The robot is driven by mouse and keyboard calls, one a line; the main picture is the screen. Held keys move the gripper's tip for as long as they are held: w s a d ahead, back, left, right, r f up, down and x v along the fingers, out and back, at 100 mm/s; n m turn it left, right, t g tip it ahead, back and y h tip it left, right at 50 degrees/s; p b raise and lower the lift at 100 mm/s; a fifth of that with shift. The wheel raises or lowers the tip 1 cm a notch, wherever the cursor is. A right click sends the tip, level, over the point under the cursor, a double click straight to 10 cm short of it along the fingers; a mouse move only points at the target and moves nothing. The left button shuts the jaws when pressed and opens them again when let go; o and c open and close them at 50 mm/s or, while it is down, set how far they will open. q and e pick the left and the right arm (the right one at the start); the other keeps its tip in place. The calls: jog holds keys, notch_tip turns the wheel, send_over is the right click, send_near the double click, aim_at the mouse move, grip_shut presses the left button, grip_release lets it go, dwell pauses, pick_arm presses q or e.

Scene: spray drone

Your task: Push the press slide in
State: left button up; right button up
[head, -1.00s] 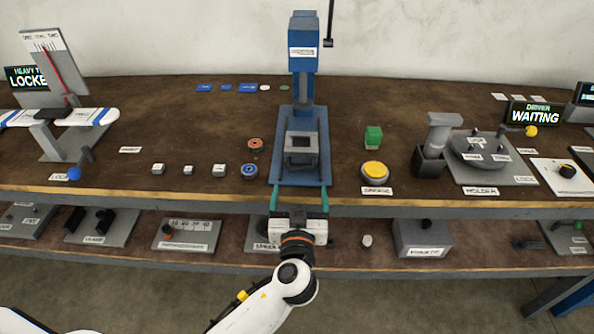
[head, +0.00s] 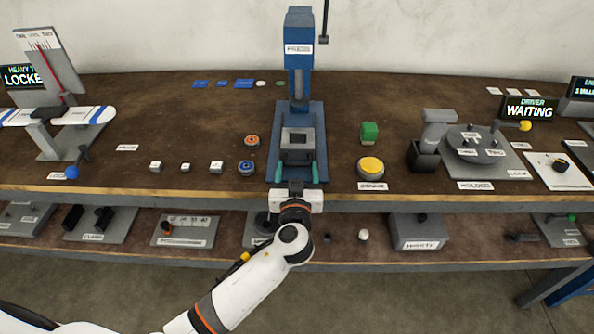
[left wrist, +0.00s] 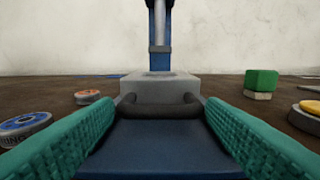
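The blue press (head: 299,65) stands at the middle of the bench. Its slide is a grey block with a square recess (head: 283,139) on the blue base (head: 317,118), below the ram; the slide also shows in the left wrist view (left wrist: 180,85). A dark bar handle (left wrist: 160,109) sits at the slide's near side. My left gripper (head: 297,172) is open over the front of the base, its green fingers pointing at the slide. The handle lies between the fingertips, near both; I cannot tell whether they touch. My right gripper is not in view.
A yellow button (head: 370,166) and a green block (head: 369,131) stand right of the press. Orange (head: 252,140) and blue (head: 247,168) round pieces lie close on its left. The bench's front edge (head: 220,197) runs under my left wrist; a lower shelf holds several fixtures.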

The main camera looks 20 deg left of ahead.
aim_at(298, 149)
pick_arm(q)
jog(key=c, duration=0.5)
jog(key=shift+w+f+b, duration=0.1)
jog(key=shift+w+b, duration=0.15)
jog(key=shift+b, duration=0.05)
jog(key=b+x, duration=0.2)
jog(key=x, duration=0.1)
jog(key=shift+w+a, duration=0.1)
jog(key=shift+w, duration=0.1)
jog(key=o, duration=1.4)
